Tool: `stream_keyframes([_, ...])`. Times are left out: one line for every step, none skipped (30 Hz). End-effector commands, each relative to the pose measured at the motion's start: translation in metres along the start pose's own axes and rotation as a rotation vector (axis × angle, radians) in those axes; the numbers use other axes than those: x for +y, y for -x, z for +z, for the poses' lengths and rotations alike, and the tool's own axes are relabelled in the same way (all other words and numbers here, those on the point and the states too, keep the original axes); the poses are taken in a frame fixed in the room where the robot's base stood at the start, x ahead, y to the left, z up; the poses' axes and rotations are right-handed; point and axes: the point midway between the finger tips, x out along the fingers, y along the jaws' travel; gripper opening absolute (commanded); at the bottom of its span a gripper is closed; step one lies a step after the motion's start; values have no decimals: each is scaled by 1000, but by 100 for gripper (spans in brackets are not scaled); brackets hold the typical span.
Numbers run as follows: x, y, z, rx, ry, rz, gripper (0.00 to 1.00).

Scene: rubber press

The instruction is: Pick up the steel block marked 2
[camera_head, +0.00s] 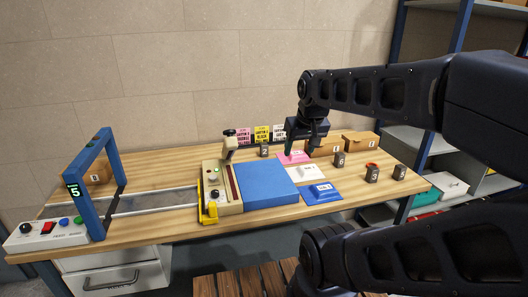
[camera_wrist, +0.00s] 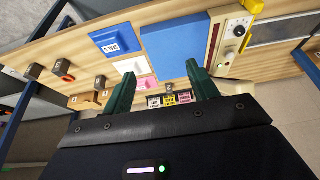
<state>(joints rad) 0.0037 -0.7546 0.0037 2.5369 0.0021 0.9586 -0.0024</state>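The steel block marked 2 (camera_head: 264,151) is a small dark block standing near the back of the wooden bench, behind the blue mat and left of the pink pad. In the wrist view a small block (camera_wrist: 169,88) shows between the lines of my fingers, just in front of the cards; its mark is too small to read there. My gripper (camera_head: 303,146) is over the pink pad, to the right of the block and apart from it. It also shows in the wrist view (camera_wrist: 161,73), with its two green fingers spread and nothing between them.
Blocks marked 6 (camera_head: 339,159), 3 (camera_head: 371,174) and 5 (camera_head: 399,172) stand to the right. Three upright cards (camera_head: 262,134) are behind the block. The press with its lever (camera_head: 229,143) is to the left. The blue mat (camera_head: 266,184) is clear.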

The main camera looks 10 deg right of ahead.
Motion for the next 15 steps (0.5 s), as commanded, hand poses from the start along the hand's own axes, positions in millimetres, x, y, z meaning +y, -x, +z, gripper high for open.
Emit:
stream_keyframes([0,0,0,0,0,0,62])
stream_keyframes([0,0,0,0,0,0,62])
stream_keyframes([0,0,0,0,0,0,62])
stream_keyframes([0,0,0,0,0,0,62])
stream_keyframes([0,0,0,0,0,0,62])
stream_keyframes([0,0,0,0,0,0,62])
stream_keyframes([0,0,0,0,0,0,62])
stream_keyframes([0,0,0,0,1,0,62])
stream_keyframes([0,0,-2,-1,4,1,62])
stream_keyframes([0,0,-3,-3,9,2,62])
stream_keyframes([0,0,-6,-6,16,4,62])
stream_keyframes([1,1,-11,-10,29,7,62])
stream_keyframes([1,0,-15,-15,41,10,62])
stream_keyframes([1,0,-20,-21,57,14,62])
stream_keyframes([2,0,-28,-30,81,20,62])
